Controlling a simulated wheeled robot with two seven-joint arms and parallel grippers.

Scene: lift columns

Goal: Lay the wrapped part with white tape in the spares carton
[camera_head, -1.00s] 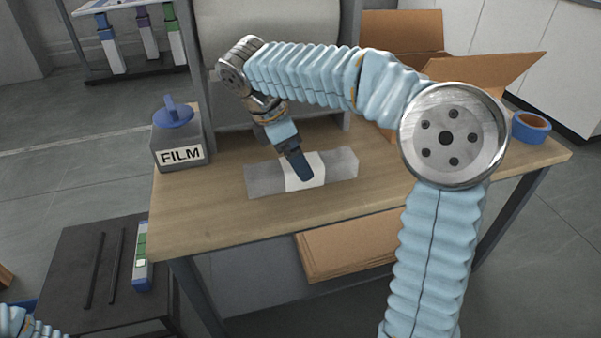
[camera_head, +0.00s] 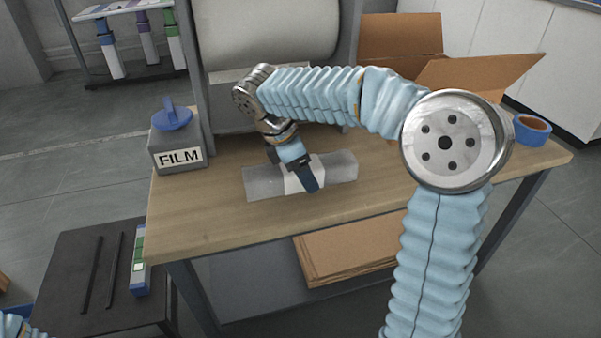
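The wrapped part (camera_head: 340,169) is a grey, film-covered block lying on the wooden bench, with a band of white tape around its middle. My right gripper (camera_head: 306,183) is at the taped middle, pointing down, with a dark finger across the near side of the part. The far side of the grip is hidden, so I cannot tell whether it is closed. An open cardboard carton (camera_head: 400,36) stands at the back right with its flaps up. My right arm hides much of it, and its inside does not show. My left gripper is out of view.
A grey FILM box (camera_head: 178,150) with a blue knob stands at the bench's left end. A large pale roll (camera_head: 268,30) is behind the bench. A blue tape roll (camera_head: 532,129) lies at the right end. Flat cardboard (camera_head: 345,250) lies beneath the bench top.

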